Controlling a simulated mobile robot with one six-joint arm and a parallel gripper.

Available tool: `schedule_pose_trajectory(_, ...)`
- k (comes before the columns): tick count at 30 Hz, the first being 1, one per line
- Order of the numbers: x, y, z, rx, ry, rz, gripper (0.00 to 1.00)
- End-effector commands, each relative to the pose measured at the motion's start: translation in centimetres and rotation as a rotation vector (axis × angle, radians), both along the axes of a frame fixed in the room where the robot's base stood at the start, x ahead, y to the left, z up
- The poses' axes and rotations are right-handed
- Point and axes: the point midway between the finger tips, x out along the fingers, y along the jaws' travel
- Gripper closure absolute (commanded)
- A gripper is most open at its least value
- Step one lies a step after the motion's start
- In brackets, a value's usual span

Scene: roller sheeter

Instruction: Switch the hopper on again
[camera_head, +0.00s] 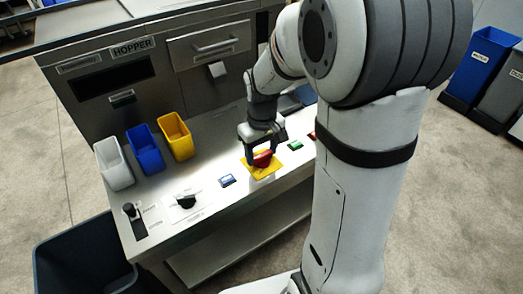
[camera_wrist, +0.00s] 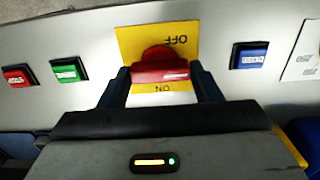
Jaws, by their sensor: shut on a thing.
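The red switch handle (camera_wrist: 160,72) sits on a yellow plate (camera_wrist: 130,42) marked OFF and ON; both words read upside down in the wrist view. The handle's bar lies crosswise there, with ON just below it and OFF above. My gripper (camera_wrist: 161,82) is shut on the red handle, one finger at each end of the bar. In the head view my gripper (camera_head: 262,150) reaches down over the red handle (camera_head: 263,160), partly hiding it, on the yellow plate (camera_head: 262,172). The hopper label (camera_head: 132,47) is on the steel panel behind the bench.
A blue button (camera_head: 227,181) is left of the plate, a green button (camera_head: 295,145) right of it, and a red button (camera_wrist: 17,77) beyond. A black knob (camera_head: 187,201) and black lever (camera_head: 130,210) stand further left. Yellow, blue and white bins (camera_head: 114,165) line the bench's back.

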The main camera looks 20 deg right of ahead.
Motion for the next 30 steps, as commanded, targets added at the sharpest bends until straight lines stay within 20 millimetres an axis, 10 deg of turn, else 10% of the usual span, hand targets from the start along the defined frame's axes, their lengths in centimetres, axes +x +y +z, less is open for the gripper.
schedule_pose_trajectory(30,0.01,-0.05,0.11,0.000,0.001,-0.708,0.65)
